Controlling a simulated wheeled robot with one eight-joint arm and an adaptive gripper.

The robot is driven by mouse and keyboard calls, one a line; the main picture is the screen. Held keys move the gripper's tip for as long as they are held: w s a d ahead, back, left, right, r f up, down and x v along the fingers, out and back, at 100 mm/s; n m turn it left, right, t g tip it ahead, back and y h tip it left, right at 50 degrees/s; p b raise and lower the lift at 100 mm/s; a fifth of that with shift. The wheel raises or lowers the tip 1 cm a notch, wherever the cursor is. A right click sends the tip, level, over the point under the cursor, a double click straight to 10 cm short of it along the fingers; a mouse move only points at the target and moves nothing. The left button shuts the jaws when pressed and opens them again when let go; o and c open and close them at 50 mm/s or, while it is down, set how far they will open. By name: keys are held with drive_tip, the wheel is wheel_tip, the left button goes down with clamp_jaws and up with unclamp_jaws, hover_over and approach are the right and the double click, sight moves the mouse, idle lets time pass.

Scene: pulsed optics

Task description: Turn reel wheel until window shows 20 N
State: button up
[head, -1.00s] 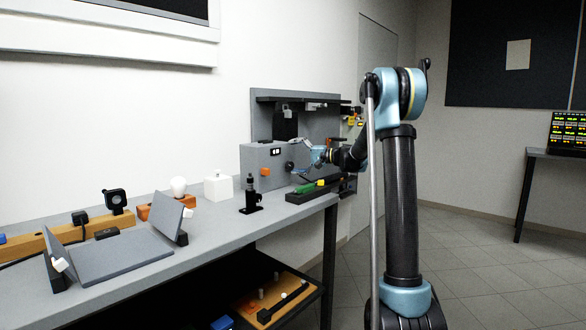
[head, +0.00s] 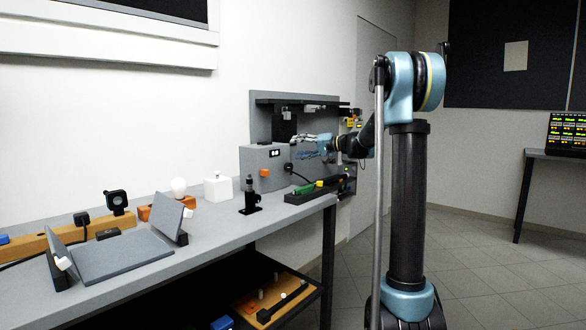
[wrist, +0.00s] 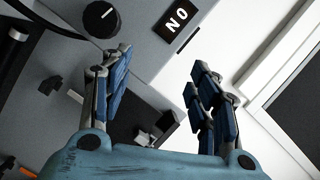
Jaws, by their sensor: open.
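A grey box (head: 252,160) stands at the far end of the bench. On its front are a small dark window (head: 275,152) and a black round wheel (head: 289,167) below and right of it. In the wrist view the wheel (wrist: 100,18) carries a white line. The window (wrist: 176,18) there shows white characters like N and 0, tilted and near the top edge; I cannot read a full value. My gripper (wrist: 160,92) is open and empty, its blue-padded fingers wide apart. In the head view my gripper (head: 306,146) is above and right of the wheel, apart from it.
An orange button (head: 264,172) is on the box front. A black tray (head: 310,195) with green and yellow parts lies before the box. A black post (head: 250,195) and white cube (head: 218,188) stand left on the bench. A shelf (head: 300,99) overhangs the box.

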sight(290, 168)
drive_tip(key=s+d+f+n+t+h, duration=0.3)
drive_tip(key=s+d+n+h, duration=0.2)
drive_tip(key=s+d+n, duration=0.45)
drive_tip(key=shift+n, duration=0.25)
drive_tip(key=x, duration=1.8)
drive_tip(key=shift+r, duration=0.15)
drive_tip(key=shift+c, duration=0.5)
drive_tip(key=c, duration=1)
